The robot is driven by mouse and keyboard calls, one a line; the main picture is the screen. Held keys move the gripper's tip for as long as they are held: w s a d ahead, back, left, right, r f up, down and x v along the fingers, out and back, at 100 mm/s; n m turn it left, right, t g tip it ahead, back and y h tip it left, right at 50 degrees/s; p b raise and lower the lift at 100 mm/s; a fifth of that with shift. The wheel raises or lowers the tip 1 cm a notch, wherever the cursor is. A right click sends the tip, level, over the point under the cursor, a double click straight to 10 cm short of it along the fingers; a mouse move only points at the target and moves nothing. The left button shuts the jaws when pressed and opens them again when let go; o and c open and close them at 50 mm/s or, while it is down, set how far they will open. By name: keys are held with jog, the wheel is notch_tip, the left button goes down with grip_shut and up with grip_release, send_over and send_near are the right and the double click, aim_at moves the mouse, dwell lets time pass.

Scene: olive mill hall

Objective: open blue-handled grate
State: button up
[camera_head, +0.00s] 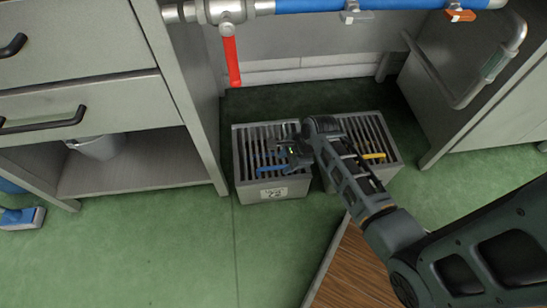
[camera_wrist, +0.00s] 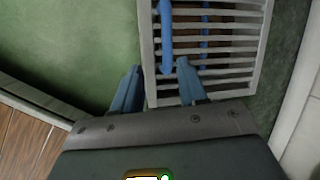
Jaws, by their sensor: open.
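The blue-handled grate (camera_head: 250,152) is the left of two slatted metal grates set on grey boxes on the floor in the head view. Its blue handle (camera_head: 268,170) lies along the near part of the slats, and the grate looks flat. In the wrist view the grate (camera_wrist: 235,47) fills the upper middle, with the blue handle (camera_wrist: 166,42) near its left side. My gripper (camera_head: 283,152) is over the grate's right part, open and empty. In the wrist view my gripper (camera_wrist: 159,65) has the handle's near end just ahead, between the lines of its fingers. Contact cannot be told.
A second grate (camera_head: 369,134) with a yellow handle (camera_head: 373,156) stands just right, partly behind my arm. A red lever (camera_head: 231,62) hangs from the pipe above. Drawer unit (camera_head: 80,95) left, grey cabinet (camera_head: 485,90) right. Green floor in front is open at left.

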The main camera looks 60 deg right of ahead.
aim_at(272, 167)
jog(key=shift+m+t, duration=0.3)
jog(key=shift+m, duration=0.5)
jog(key=b+x, duration=0.1)
jog(key=x, duration=0.1)
jog(key=w+b+x, duration=0.1)
jog(key=x, duration=0.1)
jog(key=b+x, duration=0.2)
jog(key=shift+w+a, duration=0.15)
jog(key=shift+w, duration=0.25)
grip_shut()
jog(key=shift+y, duration=0.3)
